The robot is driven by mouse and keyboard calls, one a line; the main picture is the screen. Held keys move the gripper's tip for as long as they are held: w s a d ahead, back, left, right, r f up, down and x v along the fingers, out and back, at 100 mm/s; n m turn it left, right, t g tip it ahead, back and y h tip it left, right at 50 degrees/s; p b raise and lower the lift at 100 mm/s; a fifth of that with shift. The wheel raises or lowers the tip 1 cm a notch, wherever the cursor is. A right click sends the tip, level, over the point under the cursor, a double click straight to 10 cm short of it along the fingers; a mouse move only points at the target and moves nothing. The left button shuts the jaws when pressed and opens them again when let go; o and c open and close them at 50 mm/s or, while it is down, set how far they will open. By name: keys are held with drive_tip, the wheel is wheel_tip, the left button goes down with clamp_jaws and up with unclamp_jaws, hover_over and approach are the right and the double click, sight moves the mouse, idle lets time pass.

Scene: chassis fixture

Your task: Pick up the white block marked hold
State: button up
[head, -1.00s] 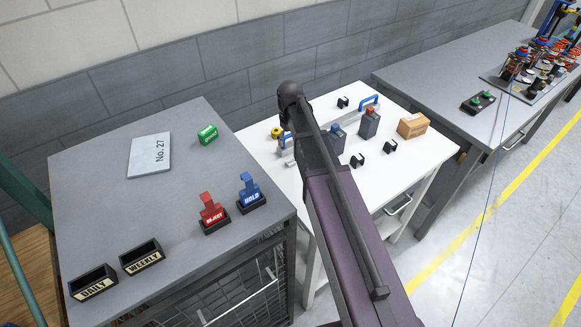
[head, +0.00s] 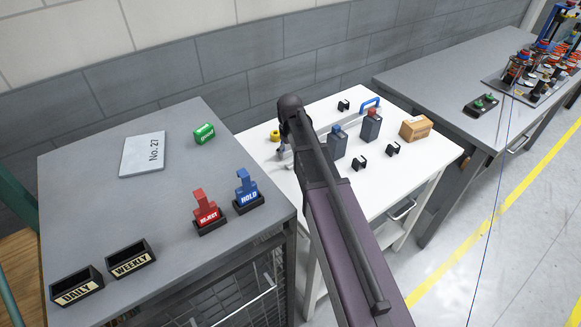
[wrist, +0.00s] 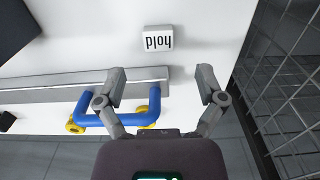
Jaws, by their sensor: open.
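The white block marked "hold" (wrist: 158,39) lies on the white table (wrist: 70,45) in the wrist view, its lettering upside down there. My gripper (wrist: 163,82) is open and empty, with its two fingers spread wide. The block appears beyond the fingertips, in line with the gap between them and apart from both. In the head view the block does not show, and my arm covers part of the white table.
A grey bar with a blue handle (wrist: 115,118) lies by my left finger in the wrist view. A wire mesh side (wrist: 285,85) stands at the right. In the head view, dark bottles (head: 371,126) and a cardboard box (head: 415,128) stand on the white table.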

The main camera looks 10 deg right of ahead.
sight(291, 164)
drive_tip(key=shift+s+d+f+b, duration=0.1)
drive_tip(key=shift+f+b, duration=2.55)
drive_tip(key=c, duration=1)
